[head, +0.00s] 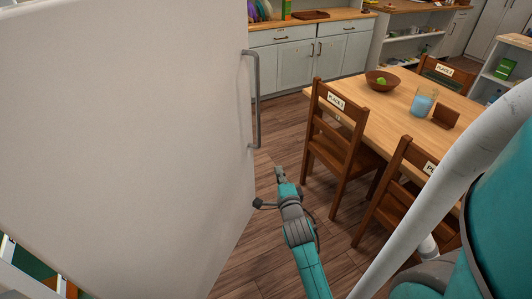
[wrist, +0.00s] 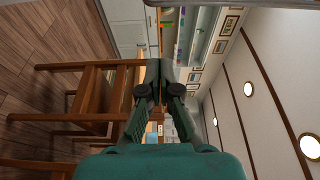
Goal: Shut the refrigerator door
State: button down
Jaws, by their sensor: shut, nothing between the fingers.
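The refrigerator door (head: 120,130) is a large, plain white panel filling the left of the head view. It stands swung out into the room, with a grey vertical bar handle (head: 257,100) along its right edge. The refrigerator's body is not clearly visible. My gripper (head: 280,172) is just right of the door's edge, lower than the handle and apart from it as far as I can see. Its fingers are closed together with nothing between them, as the wrist view (wrist: 159,66) also shows. I cannot make out the door in the wrist view.
A wooden table (head: 385,112) with a bowl (head: 382,80) and a glass of blue liquid (head: 423,102) is at right. Wooden chairs (head: 335,140) stand close to the right of my gripper. A strip of wooden floor (head: 285,120) is clear between door and chairs. White cabinets (head: 295,65) line the back.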

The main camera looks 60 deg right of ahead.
jog(key=w+a+x, duration=0.1)
jog(key=w+x, duration=0.1)
jog(key=x, duration=1.1)
jog(key=shift+a, duration=0.4)
